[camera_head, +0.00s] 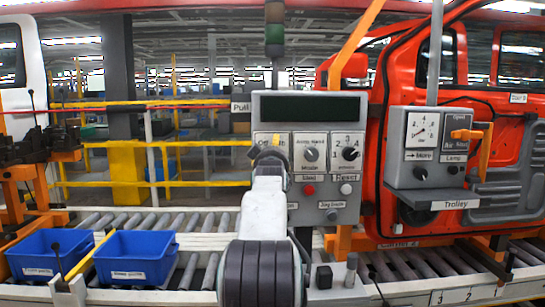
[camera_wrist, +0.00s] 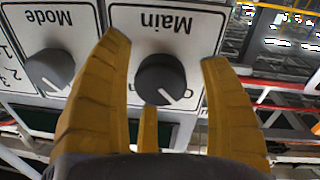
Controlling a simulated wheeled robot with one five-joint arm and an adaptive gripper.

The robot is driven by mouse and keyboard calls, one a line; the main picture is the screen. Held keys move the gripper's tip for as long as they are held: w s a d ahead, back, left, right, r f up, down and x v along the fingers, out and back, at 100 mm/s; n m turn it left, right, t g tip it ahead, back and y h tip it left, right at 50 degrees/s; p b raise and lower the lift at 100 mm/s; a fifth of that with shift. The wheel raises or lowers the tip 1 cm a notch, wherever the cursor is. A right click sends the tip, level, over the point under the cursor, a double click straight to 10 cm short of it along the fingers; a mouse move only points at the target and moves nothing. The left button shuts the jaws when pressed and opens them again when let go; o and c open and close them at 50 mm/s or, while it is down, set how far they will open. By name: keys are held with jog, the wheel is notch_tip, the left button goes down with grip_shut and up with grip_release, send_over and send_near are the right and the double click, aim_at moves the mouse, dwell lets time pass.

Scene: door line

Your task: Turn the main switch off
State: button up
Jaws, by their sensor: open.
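The main switch is a dark round knob (camera_wrist: 160,80) on a white plate marked "Main", which appears upside down in the wrist view. Its white mark points to the lower right there, towards a partly hidden label. My gripper (camera_wrist: 164,50) has its yellow fingers apart, one on each side of the knob. I cannot tell whether either finger touches it. In the head view my gripper (camera_head: 268,152) is in front of the left part of the grey control panel (camera_head: 306,218) and hides the main knob.
Beside it is the "Mode" knob (camera_wrist: 50,70); the panel also has a numbered knob (camera_head: 349,153), a red button (camera_head: 309,190) and a white button (camera_head: 346,189). A second grey box (camera_head: 427,178) stands to the right. Blue bins (camera_head: 135,258) sit at lower left.

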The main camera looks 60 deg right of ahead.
jog(key=v, duration=1.2)
dwell(0.3)
dwell(0.7)
